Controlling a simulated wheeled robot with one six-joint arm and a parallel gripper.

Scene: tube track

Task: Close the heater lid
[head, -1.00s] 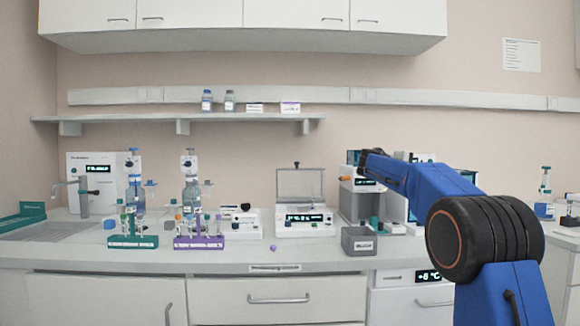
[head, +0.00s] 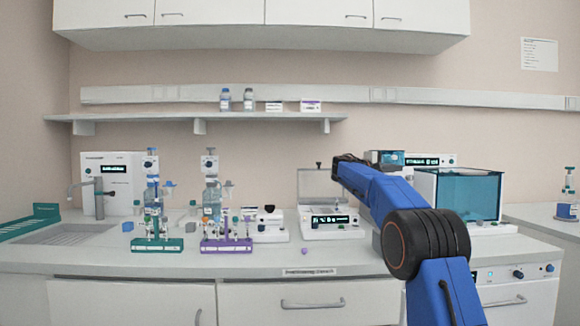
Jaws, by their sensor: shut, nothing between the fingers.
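The heater (head: 331,228) is a white box with a dark display on its front, standing on the bench right of the picture's middle. Its lid (head: 318,183) is open and stands upright at the back, with a small dark knob (head: 319,165) on its top edge. My gripper (head: 340,162) is at the end of my blue arm, just right of the lid's upper edge in the picture. It is dark, small and shut, with nothing held. I cannot tell whether it touches the lid. My arm hides part of the bench behind it.
A purple tube rack (head: 226,246) and a green tube rack (head: 157,245) with tubes stand left of the heater. A teal-glass box (head: 458,196) stands to the right. A small purple item (head: 305,251) lies on the bench before the heater. A shelf (head: 200,118) runs above.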

